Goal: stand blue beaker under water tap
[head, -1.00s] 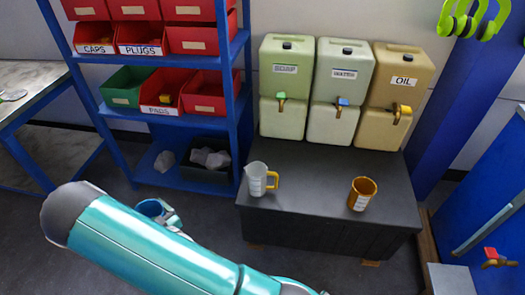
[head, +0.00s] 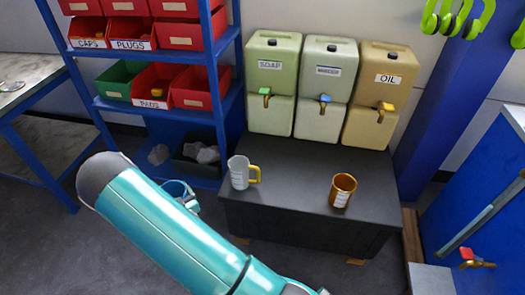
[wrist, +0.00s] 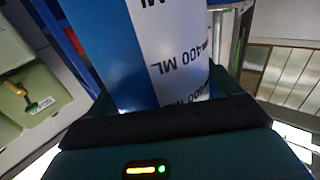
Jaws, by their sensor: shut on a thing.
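The blue beaker (head: 176,188) shows partly behind my arm, left of the dark bench. In the wrist view the beaker (wrist: 165,60) fills the middle, with a blue and white side and 400 ML marks. My gripper (wrist: 165,105) is shut on it; in the head view my arm mostly hides the gripper. The water tap (head: 325,99) has a blue handle and sits on the middle, pale container (head: 324,70) at the back of the bench. The bench top (head: 290,170) below that tap is bare.
A clear beaker with a yellow handle (head: 240,174) stands at the bench's left edge, and an orange mug (head: 342,190) at its right. Soap (head: 266,92) and oil (head: 387,108) taps flank the water tap. A blue shelf (head: 228,100) with bins stands left.

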